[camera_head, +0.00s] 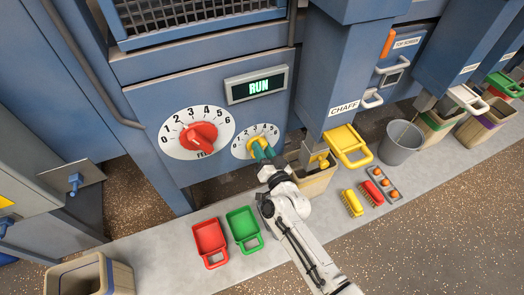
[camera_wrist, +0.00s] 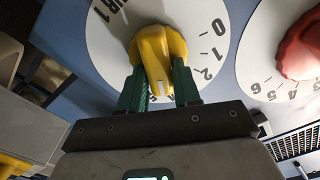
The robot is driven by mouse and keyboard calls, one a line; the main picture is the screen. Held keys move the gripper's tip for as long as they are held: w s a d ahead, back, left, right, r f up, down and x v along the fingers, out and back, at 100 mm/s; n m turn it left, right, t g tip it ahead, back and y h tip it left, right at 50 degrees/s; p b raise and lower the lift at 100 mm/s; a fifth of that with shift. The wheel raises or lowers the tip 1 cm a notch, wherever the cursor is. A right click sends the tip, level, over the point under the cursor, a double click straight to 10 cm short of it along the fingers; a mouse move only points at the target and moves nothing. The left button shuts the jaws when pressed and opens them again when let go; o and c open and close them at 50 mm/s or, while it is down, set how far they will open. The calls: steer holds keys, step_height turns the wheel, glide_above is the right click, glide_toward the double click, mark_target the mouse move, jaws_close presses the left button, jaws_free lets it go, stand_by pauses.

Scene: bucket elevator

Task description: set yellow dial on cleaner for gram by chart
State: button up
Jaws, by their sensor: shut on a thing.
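The yellow dial (camera_wrist: 160,48) sits on a round white numbered face (camera_wrist: 105,50) on the blue machine front. My gripper (camera_wrist: 160,92) is shut on the dial's ridge, with one green finger on each side. A white mark on the ridge shows between the fingers. The numbers 0, 1 and 2 are readable beside it; others lie behind the fingers, so I cannot tell the exact setting. In the head view my gripper (camera_head: 262,152) covers much of the dial, whose face (camera_head: 263,131) stays partly visible. No chart is readable in either view.
A yellow-handled CHAFF chute (camera_head: 345,140) and a bin (camera_head: 316,184) are close on the right.

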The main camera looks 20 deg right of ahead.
steer(key=shift+d+f+m+b, duration=0.1)
steer(key=shift+m+b, duration=0.1)
steer(key=shift+m, duration=0.75)
steer(key=shift+d+f+m+b, duration=0.1)
steer(key=shift+m+b, duration=0.1)
steer(key=shift+m, duration=0.75)
steer(key=o, duration=1)
steer(key=shift+c, duration=0.2)
steer(key=s, duration=1.1)
steer(key=shift+p, duration=0.35)
